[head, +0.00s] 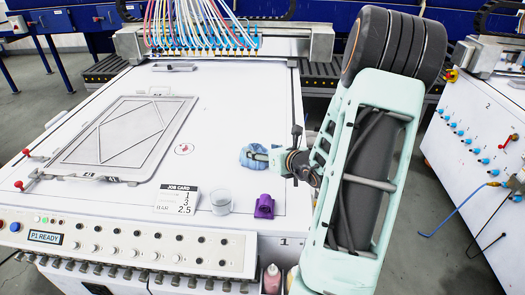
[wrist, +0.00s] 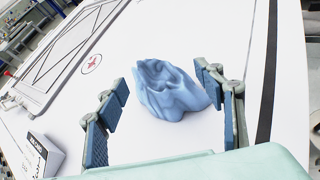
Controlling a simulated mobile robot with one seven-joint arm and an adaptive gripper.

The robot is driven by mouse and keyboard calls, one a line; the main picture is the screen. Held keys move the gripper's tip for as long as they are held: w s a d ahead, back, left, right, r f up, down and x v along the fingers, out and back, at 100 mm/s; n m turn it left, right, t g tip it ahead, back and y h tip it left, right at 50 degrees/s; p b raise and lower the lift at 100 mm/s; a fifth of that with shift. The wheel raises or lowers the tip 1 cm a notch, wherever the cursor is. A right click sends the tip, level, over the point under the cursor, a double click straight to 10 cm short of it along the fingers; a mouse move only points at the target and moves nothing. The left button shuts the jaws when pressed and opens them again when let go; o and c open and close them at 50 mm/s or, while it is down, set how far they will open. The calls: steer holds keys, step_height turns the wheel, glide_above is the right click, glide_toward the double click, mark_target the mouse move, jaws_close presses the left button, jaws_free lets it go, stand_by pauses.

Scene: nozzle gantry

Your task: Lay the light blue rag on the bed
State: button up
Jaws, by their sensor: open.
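The light blue rag (head: 257,150) is a crumpled bundle at the right part of the white bed (head: 235,110). It also shows in the wrist view (wrist: 170,90), where it appears to rest on the white surface. My gripper (head: 268,158) is at the rag, reaching in from the right in the head view. In the wrist view my gripper (wrist: 162,93) is open, with a blue-padded finger on each side of the rag. White gaps show between the rag and the left finger; the right finger is close beside it, and contact cannot be told.
A grey framed screen (head: 125,135) lies on the bed's left. A job card (head: 177,201), a clear cup (head: 221,202) and a purple part (head: 264,206) stand near the front edge. Coloured hoses (head: 195,25) hang at the back.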

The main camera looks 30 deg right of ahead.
steer(key=v, duration=1.1)
steer(key=shift+s+p, duration=0.3)
steer(key=shift+p, duration=0.1)
steer(key=shift+w+r, duration=0.15)
steer(key=shift+r, duration=0.05)
